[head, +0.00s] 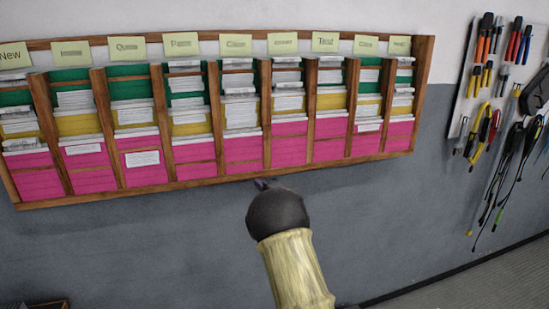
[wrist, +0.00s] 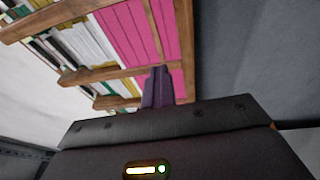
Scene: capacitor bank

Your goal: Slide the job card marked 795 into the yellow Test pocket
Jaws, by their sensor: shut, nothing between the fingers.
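The Test label (head: 325,41) sits above a column of the wall rack, towards its right side. In that column the yellow Test pocket (head: 331,101) lies between a green pocket above and a pink one below, with white cards in the column. I cannot read the number 795 on any card, so I cannot tell which card it is. My gripper (head: 262,184) is just below the rack's bottom edge, left of the Test column. In the wrist view my gripper (wrist: 158,85) has its dark fingers together and empty, in front of the rack's lower part.
The wooden rack (head: 240,176) has several columns of green, yellow and pink pockets filled with white cards, split by wooden dividers. A tool board (head: 467,100) with screwdrivers, pliers and cables hangs to the right. The grey wall below the rack is clear.

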